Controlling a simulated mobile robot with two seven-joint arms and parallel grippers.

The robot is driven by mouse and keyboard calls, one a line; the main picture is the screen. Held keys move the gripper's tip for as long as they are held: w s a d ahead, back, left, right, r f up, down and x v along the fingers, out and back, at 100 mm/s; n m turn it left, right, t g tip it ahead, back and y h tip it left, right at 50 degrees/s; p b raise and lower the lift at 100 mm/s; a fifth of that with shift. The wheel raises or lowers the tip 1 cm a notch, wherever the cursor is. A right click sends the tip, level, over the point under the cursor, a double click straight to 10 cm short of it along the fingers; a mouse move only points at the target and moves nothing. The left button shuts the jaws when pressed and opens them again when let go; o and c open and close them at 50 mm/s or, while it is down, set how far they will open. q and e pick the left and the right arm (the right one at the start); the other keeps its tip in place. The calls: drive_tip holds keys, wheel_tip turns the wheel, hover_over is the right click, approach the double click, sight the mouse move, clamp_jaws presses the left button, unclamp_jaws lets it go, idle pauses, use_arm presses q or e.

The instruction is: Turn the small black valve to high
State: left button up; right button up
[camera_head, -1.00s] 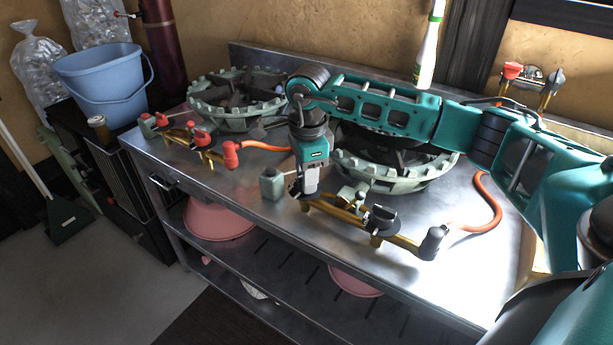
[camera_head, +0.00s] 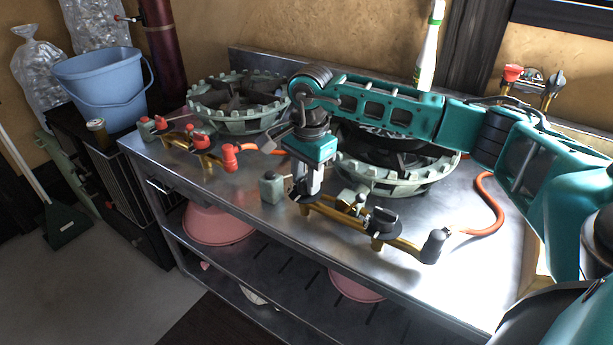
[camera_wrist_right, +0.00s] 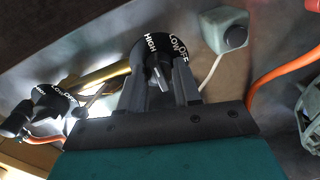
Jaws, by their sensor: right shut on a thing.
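The black valve (camera_wrist_right: 146,52) is in the middle of the right wrist view, with white HIGH, LOW and OFF marks on its round face. HIGH is at its left, LOW and OFF at its right. Another black valve (camera_head: 383,217) sits further right on the pipe. My left gripper is not in view.
A pale green box (camera_head: 272,187) stands just left of my right gripper. Burner rings (camera_head: 395,180) are behind the pipe, and an orange hose (camera_head: 490,205) curves at its right. A second pipe with red valves (camera_head: 198,140) lies left on the metal table (camera_head: 245,215).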

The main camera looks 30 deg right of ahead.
drive_tip(key=shift+r, duration=0.1)
drive_tip(key=o, duration=0.6)
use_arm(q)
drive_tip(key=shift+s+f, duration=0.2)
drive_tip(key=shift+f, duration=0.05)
use_arm(e)
drive_tip(key=o, duration=0.5)
drive_tip(key=shift+c, duration=0.2)
use_arm(q)
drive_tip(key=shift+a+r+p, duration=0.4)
drive_tip(key=shift+p, duration=0.35)
use_arm(e)
wheel_tip(320, 180, up, 13)
drive_tip(key=shift+s, duration=0.35)
